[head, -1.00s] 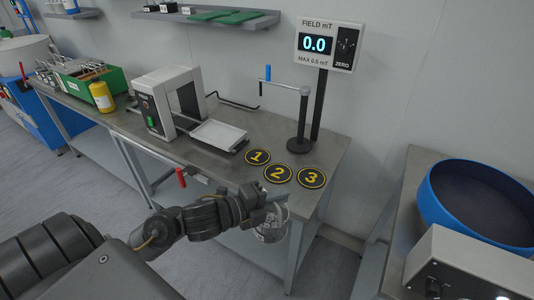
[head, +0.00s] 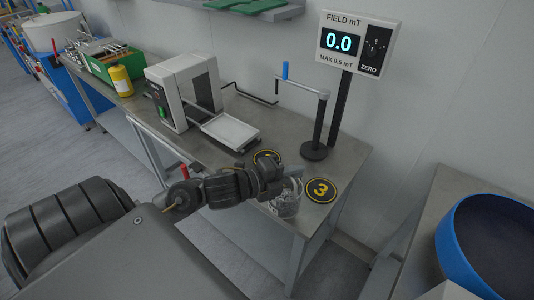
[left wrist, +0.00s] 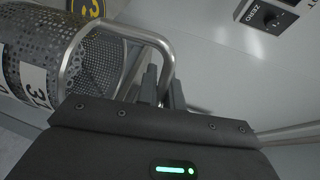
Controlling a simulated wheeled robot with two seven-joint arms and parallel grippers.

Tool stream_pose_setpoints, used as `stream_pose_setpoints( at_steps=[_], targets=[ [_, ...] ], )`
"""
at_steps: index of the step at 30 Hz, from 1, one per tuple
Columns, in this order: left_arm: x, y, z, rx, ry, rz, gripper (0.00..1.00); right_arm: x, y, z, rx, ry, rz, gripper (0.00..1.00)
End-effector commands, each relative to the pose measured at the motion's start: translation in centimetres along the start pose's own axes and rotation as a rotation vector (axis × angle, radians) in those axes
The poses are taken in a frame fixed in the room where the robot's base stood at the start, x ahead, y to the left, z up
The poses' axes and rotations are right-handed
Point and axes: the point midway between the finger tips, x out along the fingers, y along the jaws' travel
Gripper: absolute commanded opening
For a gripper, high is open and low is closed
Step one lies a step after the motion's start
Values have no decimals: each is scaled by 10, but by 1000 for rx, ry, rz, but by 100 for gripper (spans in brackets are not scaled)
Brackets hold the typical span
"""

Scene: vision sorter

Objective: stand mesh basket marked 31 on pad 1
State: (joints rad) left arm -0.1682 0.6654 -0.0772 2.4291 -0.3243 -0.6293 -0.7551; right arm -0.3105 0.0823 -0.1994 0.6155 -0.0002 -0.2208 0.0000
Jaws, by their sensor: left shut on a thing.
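The mesh basket (head: 288,203) is a perforated metal cylinder with a bent metal handle. In the left wrist view the basket (left wrist: 52,62) lies at the upper left, with a white label that seems to read 31. My left gripper (head: 284,172) is shut on its handle; the fingers also show in the left wrist view (left wrist: 160,92). In the head view the basket is at the bench's front edge, left of pad 3 (head: 321,190). Pad 1 (head: 265,156) is partly hidden behind my gripper, and pad 2 is hidden. My right gripper is not in view.
A post with a blue-handled arm (head: 314,150) and the field meter (head: 354,43) stand behind the pads. A white machine with a tray (head: 231,131) is to the left on the bench (head: 345,160). A blue round tub (head: 490,240) is at the right.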

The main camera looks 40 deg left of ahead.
Motion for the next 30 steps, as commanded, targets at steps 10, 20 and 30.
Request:
stream_pose_setpoints(
  at_steps=[10,20,30],
  targets=[
    [-34,-54,92,-49,-252,4,0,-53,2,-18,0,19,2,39],
    [-57,-79,140,-71,-390,-8,0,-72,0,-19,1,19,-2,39],
    [-53,-80,151,-73,-405,-12,0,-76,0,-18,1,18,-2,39]
  ],
)
